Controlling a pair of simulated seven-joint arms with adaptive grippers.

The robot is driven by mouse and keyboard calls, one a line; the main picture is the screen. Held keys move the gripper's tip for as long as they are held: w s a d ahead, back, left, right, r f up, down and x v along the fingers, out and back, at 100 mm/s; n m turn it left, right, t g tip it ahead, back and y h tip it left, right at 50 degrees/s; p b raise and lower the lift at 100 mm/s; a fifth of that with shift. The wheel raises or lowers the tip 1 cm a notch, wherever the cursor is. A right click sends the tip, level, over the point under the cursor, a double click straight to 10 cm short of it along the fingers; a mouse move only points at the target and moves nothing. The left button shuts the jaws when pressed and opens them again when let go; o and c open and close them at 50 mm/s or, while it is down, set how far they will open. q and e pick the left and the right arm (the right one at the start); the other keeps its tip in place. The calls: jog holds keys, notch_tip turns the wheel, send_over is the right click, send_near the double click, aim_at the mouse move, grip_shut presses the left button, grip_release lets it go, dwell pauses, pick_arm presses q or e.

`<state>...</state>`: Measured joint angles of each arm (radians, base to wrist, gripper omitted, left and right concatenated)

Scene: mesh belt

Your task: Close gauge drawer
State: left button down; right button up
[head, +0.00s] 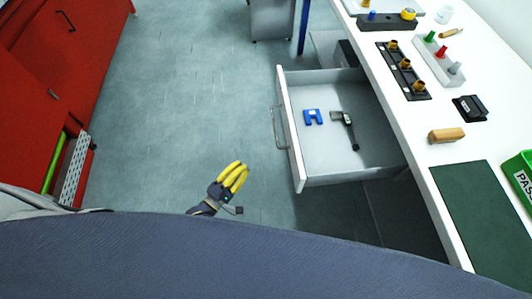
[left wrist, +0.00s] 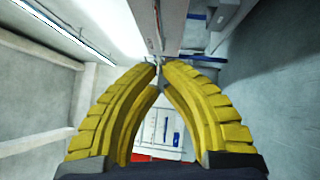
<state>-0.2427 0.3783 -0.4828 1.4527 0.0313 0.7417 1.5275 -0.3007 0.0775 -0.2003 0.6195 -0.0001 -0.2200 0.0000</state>
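The gauge drawer (head: 338,87) stands pulled out of the white workbench in the head view, with a bar handle (head: 279,128) on its front. A blue block-like piece (head: 312,117) and a dark grey gauge-like tool (head: 346,129) lie inside it. My left gripper (head: 240,168) has yellow fingers and hangs over the floor, to the left of the drawer front and apart from it. In the left wrist view my left gripper (left wrist: 161,67) has its fingertips nearly together, with nothing clearly held. My right gripper is out of view.
The white bench top (head: 408,128) carries a dark rack with brass pieces (head: 403,70), a grey block with coloured pegs (head: 438,55), a wooden block (head: 447,135) and a green mat (head: 485,225). A red cabinet (head: 55,75) stands at left. The floor between is clear.

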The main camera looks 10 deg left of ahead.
pick_arm(q)
jog(key=s+d+x, duration=0.1)
jog(key=d+x, duration=0.1)
jog(key=x, duration=1)
jog(key=shift+d+r, duration=0.2)
jog(key=shift+d, duration=0.05)
jog(key=shift+w+d, duration=0.1)
